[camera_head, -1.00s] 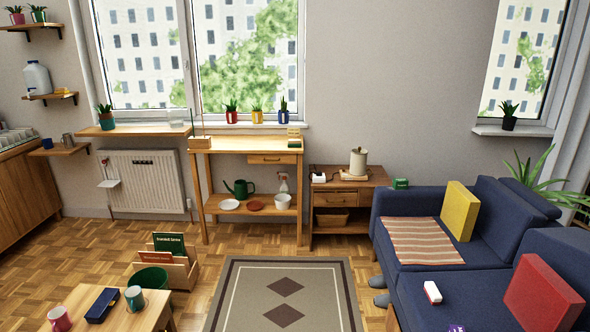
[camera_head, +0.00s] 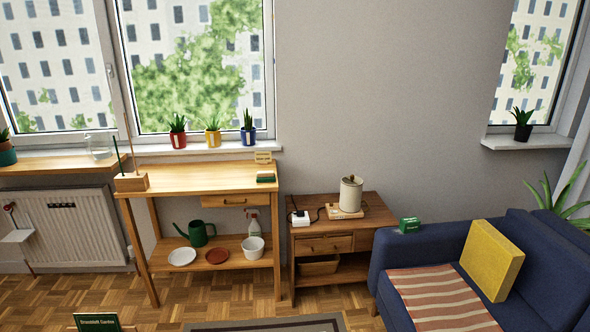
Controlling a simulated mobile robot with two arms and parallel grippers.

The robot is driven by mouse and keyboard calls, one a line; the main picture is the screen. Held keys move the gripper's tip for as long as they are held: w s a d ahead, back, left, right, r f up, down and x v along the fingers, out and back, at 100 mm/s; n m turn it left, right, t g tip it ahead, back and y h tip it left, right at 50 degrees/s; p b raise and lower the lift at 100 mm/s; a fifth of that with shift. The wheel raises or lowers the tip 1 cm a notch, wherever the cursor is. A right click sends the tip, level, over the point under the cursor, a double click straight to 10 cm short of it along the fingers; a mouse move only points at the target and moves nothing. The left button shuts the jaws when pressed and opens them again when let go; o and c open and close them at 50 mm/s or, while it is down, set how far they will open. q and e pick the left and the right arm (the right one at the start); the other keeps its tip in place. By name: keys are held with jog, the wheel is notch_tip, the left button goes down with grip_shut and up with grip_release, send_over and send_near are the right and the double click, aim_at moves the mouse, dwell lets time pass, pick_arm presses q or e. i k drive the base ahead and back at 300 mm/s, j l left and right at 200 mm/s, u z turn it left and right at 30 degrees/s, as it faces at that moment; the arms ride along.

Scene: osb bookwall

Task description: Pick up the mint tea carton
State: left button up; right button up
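A small green box (camera_head: 410,225) with pale lettering sits on the arm of the blue sofa (camera_head: 540,258), at its left end. It looks like the mint tea carton, but the lettering is too small to read. Another small green item (camera_head: 265,178) lies on the right end of the wooden table top, below a small yellowish sign. Neither of my grippers is in view.
A wooden side cabinet (camera_head: 375,213) stands just left of the sofa arm, with a cream canister (camera_head: 350,194) and a white device (camera_head: 300,219) on it. A wooden table (camera_head: 170,178) stands left of it. A rug (camera_head: 265,325) and a dark green book (camera_head: 97,322) show at the bottom.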

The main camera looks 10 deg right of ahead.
aim_at(407, 225)
jog(key=i+z, duration=0.4)
jog(key=i+j+z, duration=0.25)
jog(key=z, duration=0.15)
jog(key=i+j+z, duration=0.8)
jog(key=l, duration=0.1)
